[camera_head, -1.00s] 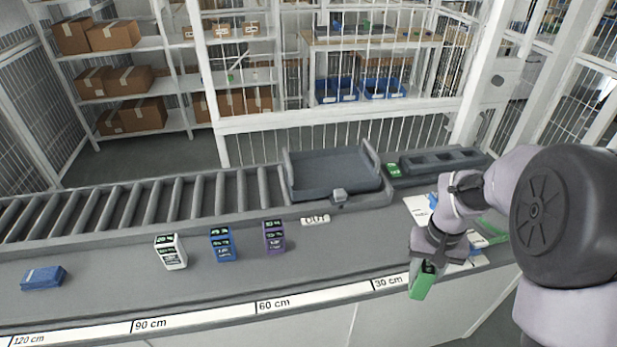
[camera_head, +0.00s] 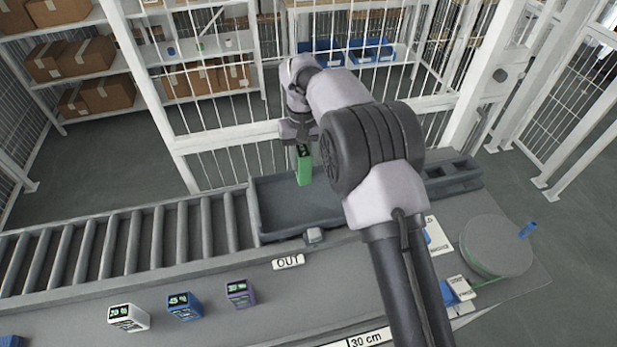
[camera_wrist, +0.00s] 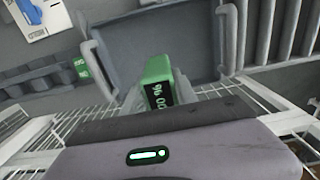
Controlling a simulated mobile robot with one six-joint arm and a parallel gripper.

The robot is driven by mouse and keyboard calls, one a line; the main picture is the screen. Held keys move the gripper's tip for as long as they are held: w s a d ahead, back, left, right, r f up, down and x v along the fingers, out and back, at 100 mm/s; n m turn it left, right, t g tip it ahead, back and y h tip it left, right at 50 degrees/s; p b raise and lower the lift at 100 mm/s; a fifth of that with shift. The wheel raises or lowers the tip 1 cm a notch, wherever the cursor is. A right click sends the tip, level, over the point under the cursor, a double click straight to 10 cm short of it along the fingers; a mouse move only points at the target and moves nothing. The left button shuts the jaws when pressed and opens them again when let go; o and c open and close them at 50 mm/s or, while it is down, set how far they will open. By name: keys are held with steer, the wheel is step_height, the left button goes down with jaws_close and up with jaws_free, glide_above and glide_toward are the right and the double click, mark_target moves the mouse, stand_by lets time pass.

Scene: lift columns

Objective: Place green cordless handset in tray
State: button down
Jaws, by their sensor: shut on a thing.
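The green cordless handset (camera_head: 304,167) hangs upright below my gripper (camera_head: 301,146), which is shut on it. I cannot tell whether the handset's lower end touches the tray floor. My arm hides the tray's right part in the head view.
White (camera_head: 127,317), blue (camera_head: 184,306) and purple (camera_head: 240,293) handsets stand on the counter near the OUT label (camera_head: 288,262). A dark charging rack (camera_head: 455,176) is right of the tray. A wire fence stands behind. A round grey disc (camera_head: 496,246) lies at right.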

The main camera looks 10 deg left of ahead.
steer(key=f, duration=0.3)
steer(key=f+b, duration=0.1)
steer(key=f, duration=0.2)
steer(key=f+b, duration=0.1)
steer(key=f, duration=0.2)
steer(key=shift+s+f, duration=0.4)
steer(key=shift+f, duration=0.15)
steer(key=c, duration=1)
jaws_free()
steer(key=shift+o, duration=0.2)
